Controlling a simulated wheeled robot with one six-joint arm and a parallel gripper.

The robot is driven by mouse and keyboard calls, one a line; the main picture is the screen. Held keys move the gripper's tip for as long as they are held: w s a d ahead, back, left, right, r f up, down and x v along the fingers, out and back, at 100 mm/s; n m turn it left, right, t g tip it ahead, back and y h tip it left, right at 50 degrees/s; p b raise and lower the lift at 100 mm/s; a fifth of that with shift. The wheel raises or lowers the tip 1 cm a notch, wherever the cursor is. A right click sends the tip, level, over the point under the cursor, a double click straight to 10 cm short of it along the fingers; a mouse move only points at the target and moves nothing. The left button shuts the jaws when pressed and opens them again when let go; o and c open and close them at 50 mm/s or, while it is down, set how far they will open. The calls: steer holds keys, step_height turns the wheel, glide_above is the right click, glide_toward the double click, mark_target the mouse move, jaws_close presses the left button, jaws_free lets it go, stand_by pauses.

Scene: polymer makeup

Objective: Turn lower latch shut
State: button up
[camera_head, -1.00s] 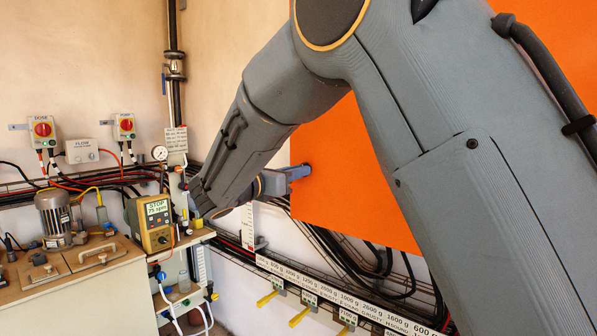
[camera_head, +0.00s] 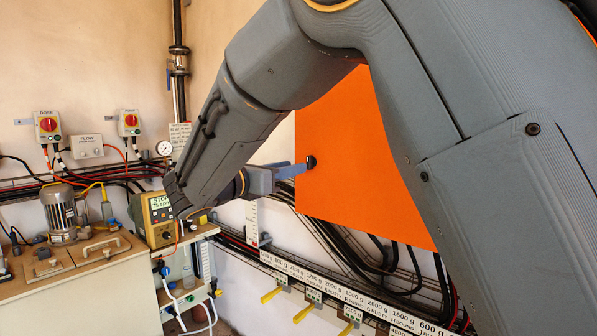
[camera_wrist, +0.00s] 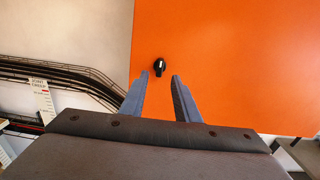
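The lower latch (camera_wrist: 160,66) is a small black knob on the orange panel (camera_wrist: 230,60), near the panel's left edge in the wrist view. It also shows as a dark knob in the head view (camera_head: 311,162). My gripper (camera_wrist: 160,76) is open, with its two blue-grey fingers apart and nothing between them. The fingertips point at the panel, and the latch shows just beyond them, between their lines. In the head view the fingers (camera_head: 290,170) reach close to the latch; whether they touch it I cannot tell. My arm hides the panel's upper part.
Black cables (camera_head: 380,270) run along the wall below the panel. A labelled rail (camera_head: 340,293) with yellow handles is under them. A pump controller (camera_head: 157,215) and a motor (camera_head: 59,212) stand to the left.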

steer(key=shift+v, duration=1.2)
steer(key=shift+d, duration=0.15)
steer(key=s+d+f+m+g+y, duration=0.2)
steer(key=s+d+f+m+g, duration=0.3)
steer(key=d+f, duration=0.6)
steer(key=s+d+f+m+g+y, duration=0.1)
steer(key=s+d+f+m+g, duration=0.45)
steer(key=d+f, duration=0.45)
steer(key=s+d+f+m+g+y, duration=0.1)
steer(key=s+d+f+m+y, duration=0.1)
steer(key=s+f+m+y, duration=0.2)
steer(key=s+d+f+m+g+y, duration=0.1)
steer(key=s+d+f+m+y, duration=0.1)
steer(key=s+f+m+y, duration=0.2)
steer(key=s+f+m, duration=0.3)
steer(key=s+m, duration=0.4)
steer(key=m, duration=0.3)
steer(key=shift+s+f+g, duration=0.35)
